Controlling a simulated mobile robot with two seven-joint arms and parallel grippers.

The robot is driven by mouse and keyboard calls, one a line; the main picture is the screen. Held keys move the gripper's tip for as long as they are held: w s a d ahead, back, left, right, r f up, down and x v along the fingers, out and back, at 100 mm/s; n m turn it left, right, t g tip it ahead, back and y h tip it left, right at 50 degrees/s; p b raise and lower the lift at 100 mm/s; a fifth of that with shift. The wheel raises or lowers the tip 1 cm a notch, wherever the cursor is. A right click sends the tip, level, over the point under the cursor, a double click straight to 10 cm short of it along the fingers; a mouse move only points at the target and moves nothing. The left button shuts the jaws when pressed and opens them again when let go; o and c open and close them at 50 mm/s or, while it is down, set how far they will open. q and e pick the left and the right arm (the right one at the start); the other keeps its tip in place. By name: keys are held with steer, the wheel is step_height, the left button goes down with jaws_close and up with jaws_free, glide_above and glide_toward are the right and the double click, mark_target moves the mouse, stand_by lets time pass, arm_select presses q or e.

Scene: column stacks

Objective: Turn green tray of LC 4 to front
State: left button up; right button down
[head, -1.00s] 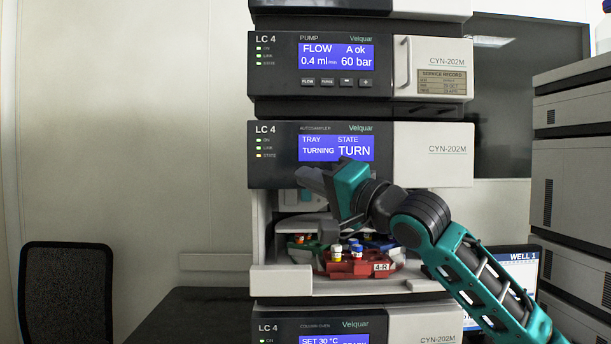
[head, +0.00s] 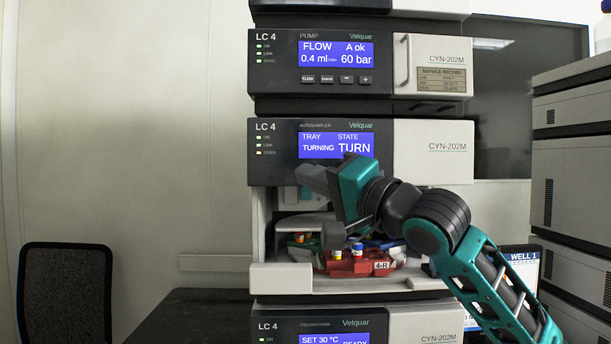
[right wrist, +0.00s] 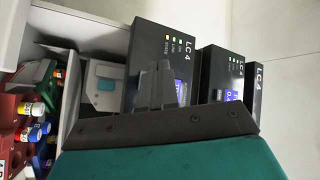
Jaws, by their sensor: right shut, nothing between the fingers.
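The LC 4 autosampler (head: 432,150) has an open bay below its display, which reads TRAY TURNING, STATE TURN. The red tray (head: 350,267), labelled 4-R, faces the front with capped vials on it. The green tray (head: 300,240) shows only in part at the left, deeper in the bay; its green edge also shows in the right wrist view (right wrist: 32,76). Blue parts show behind the red tray. My right gripper (head: 310,178) is shut and empty, in front of the autosampler's lower front edge, above the trays. My left gripper is out of view.
The LC 4 pump (head: 430,66) sits above and the column oven (head: 420,322) below. A black chair (head: 65,290) stands at the left. A grey instrument stack (head: 572,190) stands at the right, with a monitor (head: 523,275) beside it.

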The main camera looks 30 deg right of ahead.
steer(key=shift+s+a, duration=0.3)
steer(key=shift+s, duration=0.2)
steer(key=shift+s+a, duration=0.25)
steer(key=shift+s, duration=0.2)
stand_by(4.6)
steer(key=n+g, duration=0.1)
glide_above(286, 292)
steer(key=s+a, duration=0.2)
steer(key=s, duration=0.4)
step_height(286, 292, down, 12)
step_height(286, 292, down, 7)
steer(key=w+n+g, duration=0.1)
steer(key=s+a+f+n+g+h, duration=0.1)
steer(key=a+f+n, duration=0.1)
steer(key=f, duration=0.7)
steer(key=s+a+f+n+g+h, duration=0.1)
steer(key=s+f+g, duration=0.1)
steer(key=f, duration=0.8)
steer(key=s+a+f+n+g, duration=0.2)
steer(key=s+a+f+n, duration=0.1)
steer(key=s+f, duration=0.6)
steer(key=s+a+f+n+g, duration=0.2)
steer(key=s+a+f, duration=0.3)
steer(key=s+f, duration=0.4)
step_height(286, 292, down, 5)
steer(key=shift+s+a+f+n+h, duration=0.15)
steer(key=shift+s+a+n+h, duration=0.15)
steer(key=shift+n, duration=0.5)
steer(key=shift+w, duration=0.1)
